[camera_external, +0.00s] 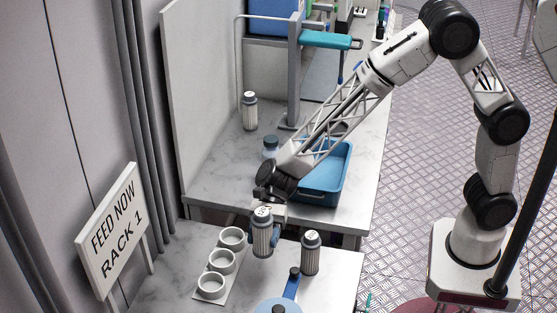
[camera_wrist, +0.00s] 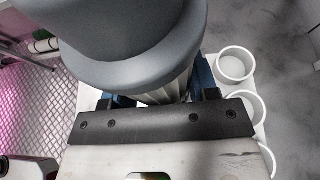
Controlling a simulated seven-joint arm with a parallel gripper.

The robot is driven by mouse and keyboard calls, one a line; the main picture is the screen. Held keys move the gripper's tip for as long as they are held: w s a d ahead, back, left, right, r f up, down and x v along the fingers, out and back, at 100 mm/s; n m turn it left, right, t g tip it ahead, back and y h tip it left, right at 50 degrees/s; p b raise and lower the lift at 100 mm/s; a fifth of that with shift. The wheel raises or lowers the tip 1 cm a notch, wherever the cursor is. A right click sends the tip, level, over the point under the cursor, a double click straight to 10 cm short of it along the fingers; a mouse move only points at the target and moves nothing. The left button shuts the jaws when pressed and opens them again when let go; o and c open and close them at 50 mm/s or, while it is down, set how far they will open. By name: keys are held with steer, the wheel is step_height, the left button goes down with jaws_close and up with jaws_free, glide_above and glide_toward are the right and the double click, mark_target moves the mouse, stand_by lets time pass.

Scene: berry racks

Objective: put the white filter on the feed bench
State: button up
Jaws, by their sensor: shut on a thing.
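My gripper (camera_external: 266,240) is shut on an upright filter (camera_external: 262,228) with a grey cap and a pale ribbed body. In the wrist view the grey cap of this held filter (camera_wrist: 140,45) fills the top, with blue fingers beside its body. It is over the front bench (camera_external: 345,265), right of a rack (camera_external: 205,291) with three empty white cups. A similar filter (camera_external: 311,255) stands to its right, and another pale one (camera_external: 250,112) stands on the rear bench by the wall. Small lettering on the caps is unreadable. I cannot tell whether the held filter touches the bench.
A sign (camera_external: 112,230) reading "FEED NOW RACK 1" stands left of the front bench. A blue tray (camera_external: 322,186) and a small jar (camera_external: 270,147) are on the rear bench. A blue-handled item (camera_external: 291,284) lies at the front. The cups also show in the wrist view (camera_wrist: 236,66).

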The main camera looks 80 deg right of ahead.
mark_target(261, 216)
steer(key=r, duration=0.7)
steer(key=shift+w+d+r, duration=0.15)
steer(key=shift+w+d, duration=0.15)
steer(key=w+d+m+t, duration=0.4)
steer(key=w+d, duration=1.1)
steer(key=d, duration=0.3)
steer(key=w+d+m+t+h, duration=0.15)
steer(key=w+d, duration=0.35)
steer(key=d, duration=0.9)
steer(key=w+d+m+t+h, duration=0.1)
steer(key=w+d+m+t, duration=0.2)
steer(key=d, duration=1.2)
steer(key=shift+n, duration=0.45)
steer(key=f, duration=0.3)
steer(key=w+f, duration=0.1)
steer(key=f, duration=0.1)
steer(key=shift+w+a+f, duration=0.1)
steer(key=shift+a, duration=0.2)
steer(key=shift+f, duration=3.1)
steer(key=shift+f, duration=0.1)
steer(key=shift+f, duration=1.75)
